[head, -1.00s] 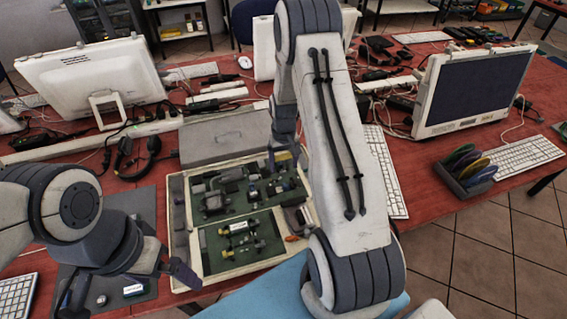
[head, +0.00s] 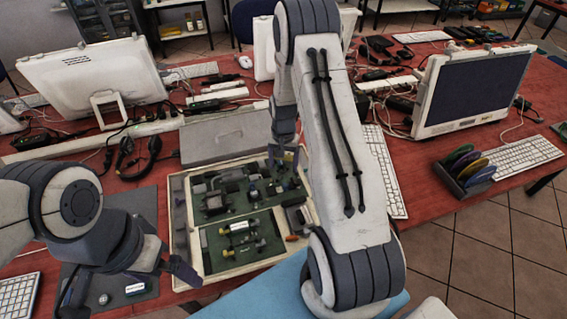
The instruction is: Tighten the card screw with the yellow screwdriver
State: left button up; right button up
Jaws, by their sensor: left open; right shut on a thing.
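An open pale case holds a large green board (head: 228,205) with dark parts and, nearer me, a smaller green board (head: 262,245) carrying a white part with yellowish ends (head: 238,228). I cannot make out the card screw. My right gripper (head: 284,162) is over the back right of the large board, partly behind my own arm. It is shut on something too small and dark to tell. I cannot pick out the yellow screwdriver. My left gripper (head: 130,288) is open and empty over the dark mat (head: 140,208), left of the case.
The case's grey lid (head: 225,138) stands behind the boards. A small orange item (head: 292,238) lies at the case's right side. Monitors (head: 472,90), keyboards (head: 525,157), cables and a rack of coloured discs (head: 465,175) crowd the red table. A small white-labelled box (head: 135,289) lies on the mat.

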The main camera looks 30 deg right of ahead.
jog(key=m, duration=0.6)
jog(key=shift+p, duration=0.35)
